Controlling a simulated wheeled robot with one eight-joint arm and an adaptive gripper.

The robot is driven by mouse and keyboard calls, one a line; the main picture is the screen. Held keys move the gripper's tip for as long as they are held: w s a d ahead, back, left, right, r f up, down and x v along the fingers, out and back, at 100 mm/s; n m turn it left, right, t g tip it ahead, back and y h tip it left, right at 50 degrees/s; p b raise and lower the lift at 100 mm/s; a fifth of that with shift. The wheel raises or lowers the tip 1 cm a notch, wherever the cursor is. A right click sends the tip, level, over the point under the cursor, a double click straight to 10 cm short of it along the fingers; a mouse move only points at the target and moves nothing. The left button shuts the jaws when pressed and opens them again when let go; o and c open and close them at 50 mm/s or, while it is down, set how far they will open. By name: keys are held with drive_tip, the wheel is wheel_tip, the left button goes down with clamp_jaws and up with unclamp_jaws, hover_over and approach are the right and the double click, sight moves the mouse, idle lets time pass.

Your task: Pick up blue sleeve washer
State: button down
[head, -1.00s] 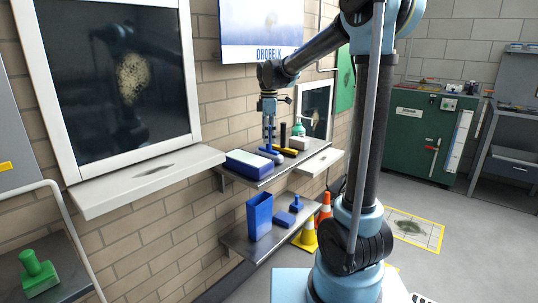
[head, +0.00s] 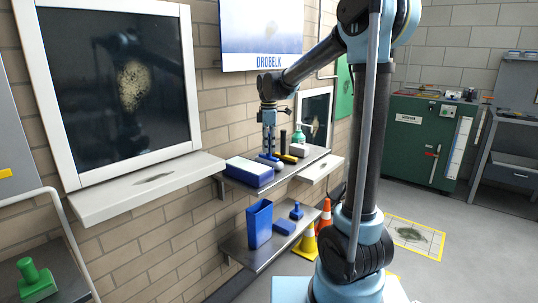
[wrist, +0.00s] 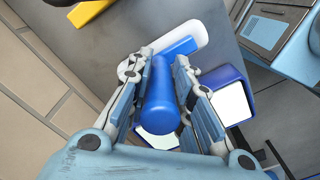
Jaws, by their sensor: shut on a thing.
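My gripper (head: 268,150) is over the upper shelf in the head view, pointing down. In the wrist view its two fingers (wrist: 162,85) are closed on both sides of a blue cylinder (wrist: 160,97), which I take for the blue sleeve washer. The cylinder's rounded end faces the wrist camera. A blue flat part (wrist: 181,46) shows beyond it, next to a white rounded piece (wrist: 196,33). In the head view the blue base (head: 268,158) is below the fingertips, at shelf height; I cannot tell whether it touches the shelf.
A blue box with a white top (head: 249,172) is left of the gripper on the upper shelf. A yellow item (head: 286,158), a black upright (head: 283,139) and a green bottle (head: 299,137) are close by on the right. The lower shelf (head: 262,255) holds a blue bin (head: 259,224).

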wheel_tip(320, 180, up, 10)
drive_tip(key=shift+f, duration=0.1)
idle(0.4)
drive_tip(key=c, duration=2)
unclamp_jaws()
drive_tip(key=shift+c, duration=0.2)
drive_tip(key=c, duration=0.3)
drive_tip(key=shift+d, duration=0.1)
drive_tip(key=shift+c, duration=0.2)
